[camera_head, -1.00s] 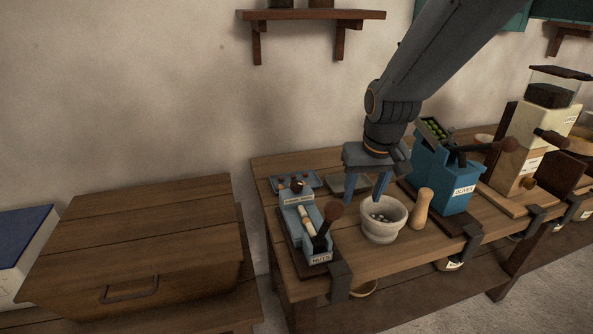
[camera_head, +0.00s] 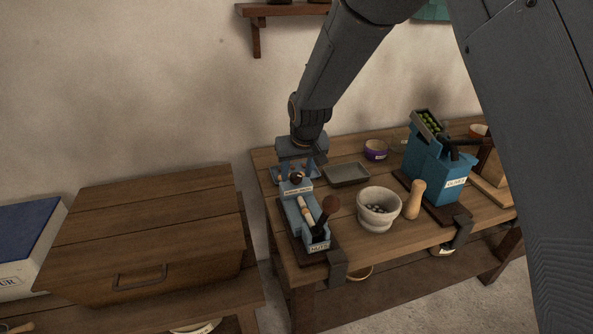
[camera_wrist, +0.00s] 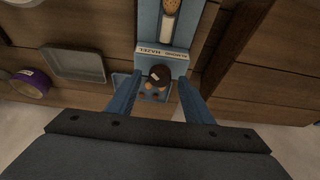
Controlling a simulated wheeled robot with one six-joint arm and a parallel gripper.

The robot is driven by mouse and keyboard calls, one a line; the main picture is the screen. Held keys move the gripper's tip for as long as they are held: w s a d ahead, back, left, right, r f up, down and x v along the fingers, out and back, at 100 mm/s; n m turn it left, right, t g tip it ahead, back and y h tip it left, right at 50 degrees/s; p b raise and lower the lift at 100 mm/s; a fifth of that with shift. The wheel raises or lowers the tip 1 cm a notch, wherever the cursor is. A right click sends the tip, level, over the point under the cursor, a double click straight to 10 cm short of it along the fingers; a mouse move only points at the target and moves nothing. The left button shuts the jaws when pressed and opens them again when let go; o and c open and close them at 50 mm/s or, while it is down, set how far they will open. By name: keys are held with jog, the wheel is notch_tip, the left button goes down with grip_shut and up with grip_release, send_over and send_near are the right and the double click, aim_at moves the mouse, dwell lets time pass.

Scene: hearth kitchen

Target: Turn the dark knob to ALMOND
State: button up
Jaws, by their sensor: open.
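The dark round knob (camera_head: 296,178) sits at the back end of the blue nut machine (camera_head: 304,212), behind its label plate. In the wrist view the knob (camera_wrist: 160,75) shows a small pale mark on its left side. The label plate (camera_wrist: 162,52) reads HAZEL at one end; the rest is too small to read. My gripper (camera_head: 303,166) is open and empty above the knob. In the wrist view its fingers (camera_wrist: 160,88) stand left and right of the knob, with gaps. I cannot tell how far above it the fingertips are.
A blue tray (camera_head: 280,173) lies behind the machine and a grey tray (camera_head: 347,174) to its right. A purple bowl (camera_head: 375,150), a mortar (camera_head: 378,210), a wooden pestle (camera_head: 414,199) and the blue olive machine (camera_head: 437,165) stand farther right.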

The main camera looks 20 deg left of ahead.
jog(key=shift+f, duration=0.25)
jog(key=shift+w, duration=0.1)
jog(key=c, duration=1)
